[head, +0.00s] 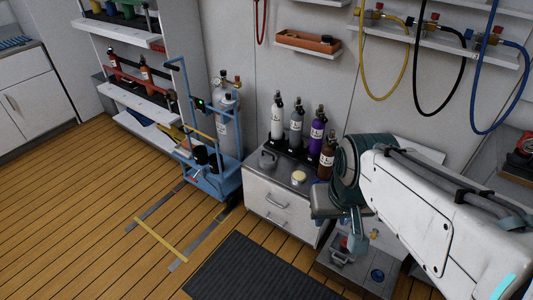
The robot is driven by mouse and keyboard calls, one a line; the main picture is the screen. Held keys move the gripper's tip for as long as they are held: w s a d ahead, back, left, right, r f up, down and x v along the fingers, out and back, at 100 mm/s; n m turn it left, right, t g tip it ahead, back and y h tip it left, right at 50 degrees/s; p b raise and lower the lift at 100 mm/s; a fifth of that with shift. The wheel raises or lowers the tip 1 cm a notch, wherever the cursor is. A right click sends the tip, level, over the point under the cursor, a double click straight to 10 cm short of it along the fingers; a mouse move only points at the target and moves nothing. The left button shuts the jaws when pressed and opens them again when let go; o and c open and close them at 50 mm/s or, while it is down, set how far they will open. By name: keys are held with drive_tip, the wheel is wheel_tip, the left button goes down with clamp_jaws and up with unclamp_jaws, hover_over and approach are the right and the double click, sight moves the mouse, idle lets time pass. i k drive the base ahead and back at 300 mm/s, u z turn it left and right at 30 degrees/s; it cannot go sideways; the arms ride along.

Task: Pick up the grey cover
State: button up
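A small grey rounded piece (267,160), which looks like the grey cover, sits at the left end of the top of the low grey cabinet (259,190). A pale yellow round piece (299,177) lies to its right, near the front edge. My gripper (352,244) hangs pointing down, to the right of the cabinet and in front of a low grey unit. It is well apart from the grey piece. Its fingers are small and partly overlapped by my wrist, so I cannot tell whether they are open.
Several bottles (297,128) stand in a row behind the grey piece. A low grey unit (340,272) with a red item stands below my gripper.

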sight(268, 161)
drive_tip(key=z, duration=0.2)
drive_tip(key=k, duration=0.35)
drive_tip(key=u, duration=1.15)
drive_tip(key=i, duration=2.3)
drive_tip(key=z, duration=1.6)
drive_tip(key=i, duration=0.45)
drive_tip(key=z, duration=0.2)
